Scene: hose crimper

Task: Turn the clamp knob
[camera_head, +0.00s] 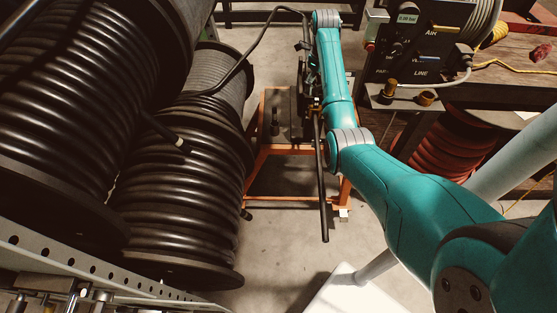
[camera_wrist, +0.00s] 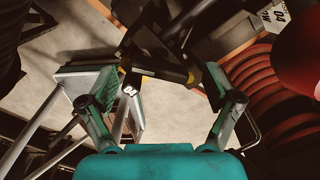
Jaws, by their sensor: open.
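The hose crimper (camera_head: 299,108) is a dark machine on an orange-framed stand (camera_head: 262,160), with a long dark lever (camera_head: 322,190) reaching toward the front. I cannot clearly pick out the clamp knob; a small dark upright part (camera_head: 275,122) stands on the stand's left side. My gripper (camera_wrist: 168,76) is open in the wrist view, its two fingers spread wide. A dark bar-like part with yellow marks (camera_wrist: 160,70) shows between and beyond the fingertips; I cannot tell whether they touch it. In the head view my teal arm reaches over the crimper and hides part of it.
Large black hose reels (camera_head: 180,180) fill the left. A dark air panel (camera_head: 425,45) with a gauge and brass fittings stands at the upper right, above a red hose reel (camera_head: 450,150). A black hose runs above the stand. Bare floor (camera_head: 285,240) lies in front.

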